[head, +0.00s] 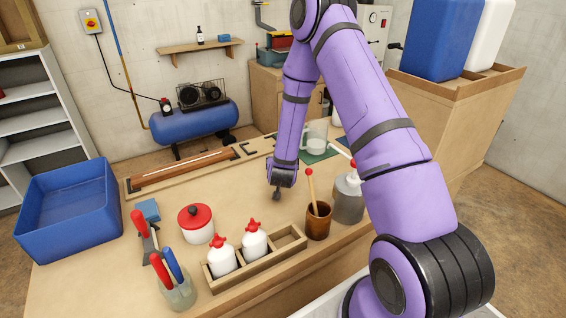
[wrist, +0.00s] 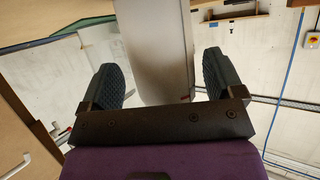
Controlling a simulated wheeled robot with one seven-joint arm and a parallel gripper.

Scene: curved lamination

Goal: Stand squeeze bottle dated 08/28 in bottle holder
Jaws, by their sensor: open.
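The bottle holder (head: 262,269) is a long wooden box at the front of the bench. Two white squeeze bottles with red caps stand upright in it: one (head: 222,262) at its left end and one (head: 254,245) near its middle. The right compartment looks empty. No date is readable on either bottle, so I cannot tell which is dated 08/28. My gripper (head: 276,194) hangs above the bench, behind the holder, and touches neither bottle.
A brown cup (head: 318,222) with a stick and a grey pump container (head: 348,203) stand right of the holder. A red-lidded pot (head: 196,224), a jar of tools (head: 178,291) and a blue bin (head: 70,213) are left. Clear bench lies behind the holder.

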